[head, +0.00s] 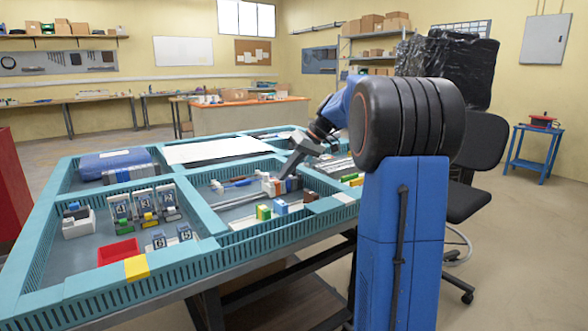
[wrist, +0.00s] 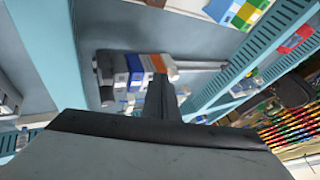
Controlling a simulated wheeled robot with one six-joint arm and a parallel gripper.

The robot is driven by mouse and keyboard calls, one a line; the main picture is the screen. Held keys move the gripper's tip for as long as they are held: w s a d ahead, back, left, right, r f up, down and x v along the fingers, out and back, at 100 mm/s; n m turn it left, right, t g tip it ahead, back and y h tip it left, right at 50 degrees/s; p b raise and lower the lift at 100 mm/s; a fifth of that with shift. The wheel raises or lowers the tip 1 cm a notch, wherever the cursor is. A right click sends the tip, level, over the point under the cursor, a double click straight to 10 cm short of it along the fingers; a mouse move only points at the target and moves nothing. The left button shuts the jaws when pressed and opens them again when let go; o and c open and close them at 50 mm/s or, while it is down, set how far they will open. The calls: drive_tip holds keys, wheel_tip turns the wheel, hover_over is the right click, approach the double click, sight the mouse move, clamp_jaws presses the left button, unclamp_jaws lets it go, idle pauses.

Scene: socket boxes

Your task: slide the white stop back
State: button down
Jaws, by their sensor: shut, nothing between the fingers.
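My gripper (head: 284,177) reaches down into the middle compartment of the teal-framed table, its fingers together and empty. In the wrist view the shut fingertips (wrist: 158,82) are right beside a row of blocks on a metal rail (wrist: 205,65). The row has dark, blue, white and orange pieces, with a pale block (wrist: 171,68) at its right end that looks like the white stop. I cannot tell whether the fingers touch it. In the head view the pale and coloured row (head: 270,187) is partly hidden by my gripper.
Green, yellow and blue blocks (head: 281,207) stand in front of the rail in the same compartment. Teal dividers (head: 204,222) rise around it. A red tray (head: 118,252) and numbered holders (head: 144,203) are in the left compartment.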

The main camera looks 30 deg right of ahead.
sight(268, 185)
drive_tip(key=shift+a, duration=0.45)
drive_tip(key=a, duration=0.5)
drive_tip(key=shift+s, duration=0.1)
